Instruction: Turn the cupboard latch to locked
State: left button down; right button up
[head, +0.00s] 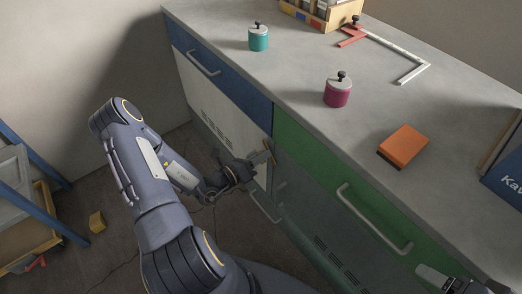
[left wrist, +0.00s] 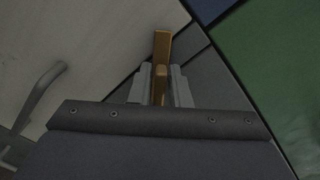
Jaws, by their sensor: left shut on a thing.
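The cupboard latch (head: 268,150) is a small wooden-brown bar on the front of the bench, by the edge of the light cupboard door (head: 218,106). My left gripper (head: 253,163) is shut on it. In the left wrist view the latch (left wrist: 162,46) runs up from between the two grey fingers of my left gripper (left wrist: 160,84), which press on it from both sides. Its upper end lies over the light door, and its pivot is hard to make out. My right gripper (head: 436,277) shows only in part at the bottom right of the head view, clear of the latch.
A blue drawer (head: 225,75) lies above the light door and a green drawer (head: 310,150) beside it, with a bar handle (head: 372,222). Teal (head: 258,38) and magenta (head: 338,92) pots and an orange block (head: 404,145) stand on the bench top. A blue-legged stool (head: 40,160) stands left.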

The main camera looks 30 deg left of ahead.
pick_arm(q)
jog(key=n+p, duration=0.2)
jog(key=n, duration=0.2)
jog(key=shift+a+n+p, duration=0.1)
jog(key=shift+n+p, duration=0.2)
jog(key=n+p, duration=0.1)
jog(key=n, duration=0.3)
jog(key=shift+f+n+p, duration=0.15)
jog(key=shift+n+p, duration=0.2)
jog(key=shift+n, duration=0.05)
jog(key=c, duration=1.5)
grip_release()
jog(key=v, duration=0.8)
jog(key=shift+w, duration=0.1)
